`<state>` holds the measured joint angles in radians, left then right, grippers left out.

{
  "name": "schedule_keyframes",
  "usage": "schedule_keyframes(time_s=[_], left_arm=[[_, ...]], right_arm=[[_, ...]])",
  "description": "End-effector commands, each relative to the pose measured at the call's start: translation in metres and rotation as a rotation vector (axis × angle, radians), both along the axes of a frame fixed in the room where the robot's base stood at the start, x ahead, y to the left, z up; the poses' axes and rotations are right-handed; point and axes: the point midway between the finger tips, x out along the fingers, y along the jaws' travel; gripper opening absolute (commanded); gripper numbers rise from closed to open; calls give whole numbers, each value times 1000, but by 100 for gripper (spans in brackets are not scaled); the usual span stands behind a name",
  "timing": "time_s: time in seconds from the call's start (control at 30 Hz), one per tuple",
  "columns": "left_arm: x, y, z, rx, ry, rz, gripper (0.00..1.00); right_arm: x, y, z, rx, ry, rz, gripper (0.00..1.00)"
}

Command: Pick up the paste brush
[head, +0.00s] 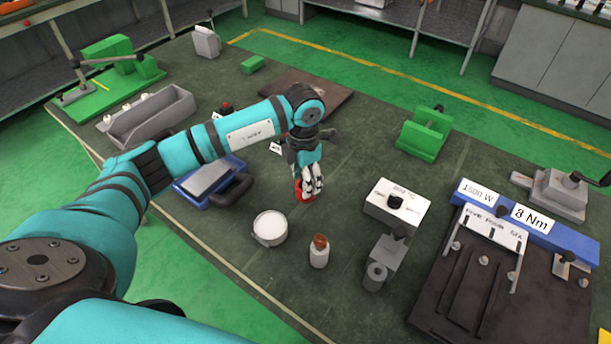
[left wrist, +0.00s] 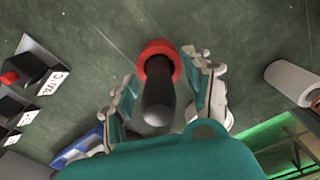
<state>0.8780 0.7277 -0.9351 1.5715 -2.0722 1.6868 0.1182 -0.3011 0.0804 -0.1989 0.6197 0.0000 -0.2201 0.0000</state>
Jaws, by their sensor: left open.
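A dark, rounded handle with a red collar (left wrist: 157,58), which looks like the paste brush, stands on the green-grey bench top. It is seen from above in the left wrist view. In the head view only its red part (head: 304,190) shows beside the fingers. My left gripper (head: 313,186) points down over it. In the left wrist view the two fingers (left wrist: 164,88) are apart, one on each side of the handle. Whether they touch it I cannot tell. The brush's lower end is hidden. My right gripper is not in view.
A white cup (head: 270,228) and a small bottle with a brown top (head: 319,251) stand close by in front. A white box (head: 397,203) and a grey block (head: 385,259) are to the right. A blue case (head: 211,181) lies to the left. The dark fixture (head: 440,315) fills the right front.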

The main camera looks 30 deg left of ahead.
Motion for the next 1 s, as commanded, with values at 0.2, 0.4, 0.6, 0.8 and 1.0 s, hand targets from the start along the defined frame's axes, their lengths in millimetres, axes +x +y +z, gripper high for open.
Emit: schedule_keyframes(time_s=[0.2,0.4,0.6,0.8,1.0], left_arm=[[0,0,-1,0,0,0,49],[0,0,0,0,0,0,23],[0,0,0,0,0,0,0],[0,0,0,-1,-1,0,0],[1,0,13,-2,-3,0,0]], right_arm=[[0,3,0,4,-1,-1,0],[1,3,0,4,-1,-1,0],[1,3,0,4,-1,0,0],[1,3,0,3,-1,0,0],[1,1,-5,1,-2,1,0]])
